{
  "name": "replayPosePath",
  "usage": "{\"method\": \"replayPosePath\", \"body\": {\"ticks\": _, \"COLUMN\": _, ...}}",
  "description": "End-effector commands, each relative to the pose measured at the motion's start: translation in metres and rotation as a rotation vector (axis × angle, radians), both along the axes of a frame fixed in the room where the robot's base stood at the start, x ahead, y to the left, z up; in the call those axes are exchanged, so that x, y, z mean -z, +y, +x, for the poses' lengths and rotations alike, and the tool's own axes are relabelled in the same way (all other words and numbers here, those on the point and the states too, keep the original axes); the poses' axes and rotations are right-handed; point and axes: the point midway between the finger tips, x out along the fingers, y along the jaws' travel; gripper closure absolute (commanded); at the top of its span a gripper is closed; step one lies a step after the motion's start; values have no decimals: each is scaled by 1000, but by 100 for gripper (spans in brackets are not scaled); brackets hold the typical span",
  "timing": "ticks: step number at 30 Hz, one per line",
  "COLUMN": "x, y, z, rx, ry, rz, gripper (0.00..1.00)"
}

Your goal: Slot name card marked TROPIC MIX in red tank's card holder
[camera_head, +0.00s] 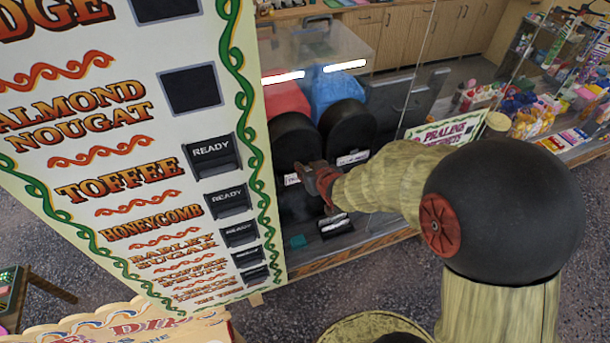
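The red tank (286,97) stands behind clear panels in the middle of the view, with a black rounded front (292,137) below it. A small white strip with dark marks (292,179) shows low on that front, just left of my gripper. It is too small to read, and I cannot tell whether it is the TROPIC MIX card or part of the card holder. My gripper (306,174) is in front of the lower right of the red tank's black front, pointing left. Its fingers are too small to tell whether they are open or shut.
A blue tank (337,88) stands right of the red one, with a white label (353,158) on its black front. A dark box with pale strips (335,227) sits below my gripper. A tall sweets signboard (120,110) stands close on the left. Sweets fill shelves at right.

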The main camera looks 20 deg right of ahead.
Motion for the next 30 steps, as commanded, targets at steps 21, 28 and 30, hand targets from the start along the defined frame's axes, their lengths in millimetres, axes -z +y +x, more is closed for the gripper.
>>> {"method": "replayPosePath", "body": {"ticks": 21, "x": 14, "y": 3, "z": 57, "rx": -6, "ry": -1, "rz": -5, "gripper": 94}}
{"method": "replayPosePath", "body": {"ticks": 28, "x": 27, "y": 2, "z": 58, "rx": -5, "ry": -1, "rz": -4, "gripper": 94}}
{"method": "replayPosePath", "body": {"ticks": 30, "x": 29, "y": 2, "z": 58, "rx": -5, "ry": -1, "rz": -4, "gripper": 94}}
